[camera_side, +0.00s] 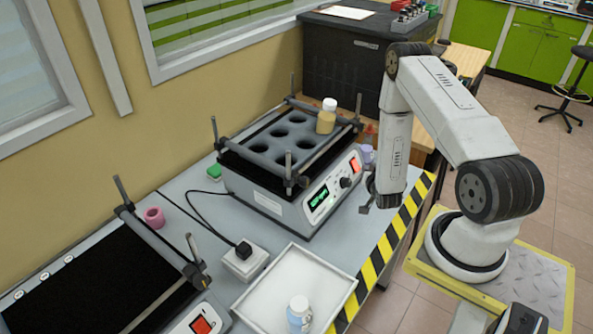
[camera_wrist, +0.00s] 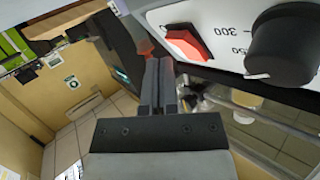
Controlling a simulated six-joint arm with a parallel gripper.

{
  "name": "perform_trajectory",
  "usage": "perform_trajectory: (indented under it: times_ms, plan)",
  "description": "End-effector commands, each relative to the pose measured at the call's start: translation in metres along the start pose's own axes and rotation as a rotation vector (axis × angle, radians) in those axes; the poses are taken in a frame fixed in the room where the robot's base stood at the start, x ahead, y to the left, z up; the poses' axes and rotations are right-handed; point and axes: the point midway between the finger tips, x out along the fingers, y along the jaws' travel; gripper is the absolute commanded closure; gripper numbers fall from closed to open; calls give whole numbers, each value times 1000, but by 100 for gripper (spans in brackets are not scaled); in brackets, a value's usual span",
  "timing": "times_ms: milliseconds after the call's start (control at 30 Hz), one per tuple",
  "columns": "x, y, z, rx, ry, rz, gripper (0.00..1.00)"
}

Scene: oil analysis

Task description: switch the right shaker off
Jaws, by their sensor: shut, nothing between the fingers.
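The right shaker (camera_side: 268,198) is a grey box with a black holed top and a lit green display (camera_side: 318,197). Its red switch (camera_side: 354,165) is at the right end of the front panel, beside a black knob (camera_side: 345,182). In the wrist view the red switch (camera_wrist: 187,43) shows close up, left of the large knob (camera_wrist: 283,45). My gripper (camera_side: 366,209) is low in front of the panel's right end. In the wrist view the gripper (camera_wrist: 160,62) is shut and empty, its tips near the switch; whether they touch anything cannot be told.
A yellowish bottle (camera_side: 327,116) stands in the right shaker's top. Another shaker (camera_side: 90,275) is at front left with a red switch (camera_side: 201,325). A white tray (camera_side: 265,297) holds a white bottle (camera_side: 299,314). A power strip (camera_side: 244,262) and cable lie between. The table edge is striped.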

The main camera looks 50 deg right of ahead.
Motion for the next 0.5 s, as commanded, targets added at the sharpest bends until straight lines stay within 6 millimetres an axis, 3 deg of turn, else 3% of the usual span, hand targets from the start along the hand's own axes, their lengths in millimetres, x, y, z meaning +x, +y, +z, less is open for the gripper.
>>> perform_trajectory:
  times_ms: [500]
  plan:
    - [6,-4,4,0,0,0,100]
